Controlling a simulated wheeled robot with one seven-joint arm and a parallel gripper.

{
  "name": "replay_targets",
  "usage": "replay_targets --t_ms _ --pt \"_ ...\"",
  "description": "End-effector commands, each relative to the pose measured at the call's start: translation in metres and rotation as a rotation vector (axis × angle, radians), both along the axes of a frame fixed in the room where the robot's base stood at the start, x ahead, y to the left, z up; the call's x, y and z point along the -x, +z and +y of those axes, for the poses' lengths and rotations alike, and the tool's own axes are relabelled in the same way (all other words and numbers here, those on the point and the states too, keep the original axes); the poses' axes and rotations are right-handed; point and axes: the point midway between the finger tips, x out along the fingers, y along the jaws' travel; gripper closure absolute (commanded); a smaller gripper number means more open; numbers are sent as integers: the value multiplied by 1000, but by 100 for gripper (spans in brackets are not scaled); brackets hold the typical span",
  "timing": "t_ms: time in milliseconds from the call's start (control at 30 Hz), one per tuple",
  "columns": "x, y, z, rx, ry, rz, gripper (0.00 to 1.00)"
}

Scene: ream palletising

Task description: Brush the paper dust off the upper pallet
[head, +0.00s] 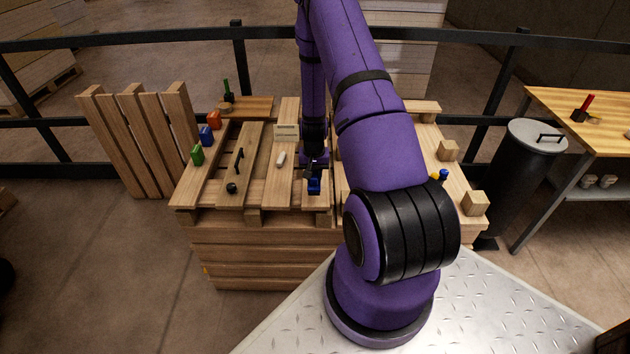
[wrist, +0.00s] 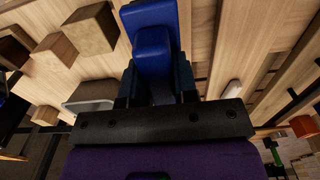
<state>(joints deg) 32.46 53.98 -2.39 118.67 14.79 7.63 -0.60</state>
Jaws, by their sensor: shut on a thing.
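The upper pallet (head: 257,165) has light wooden slats and lies on top of a wooden stack in the head view. Its slats also show in the wrist view (wrist: 262,35). My gripper (head: 314,175) is over the right part of this pallet, pointing down. It is shut on a blue object (head: 314,187), which shows large and blocky between the fingers in the wrist view (wrist: 153,45). I cannot tell whether it is a brush, or whether it touches the slats. I cannot make out paper dust on the slats. My arm hides part of the pallet's right side.
Wooden cubes (head: 447,151) sit at right. A dark bin (head: 519,170) stands beyond.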

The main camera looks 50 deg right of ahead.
Motion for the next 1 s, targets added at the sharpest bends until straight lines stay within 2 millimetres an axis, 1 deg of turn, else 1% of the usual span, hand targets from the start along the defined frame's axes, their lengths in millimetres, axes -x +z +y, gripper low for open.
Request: replay_targets --t_ms 100,333,900,1000 --pt "-3 12 -2 2 1 -2 95" --pt "-6 29 -3 1 2 -1 95" --pt "-7 31 -3 0 2 0 95" --pt "-10 30 -3 0 4 0 95"
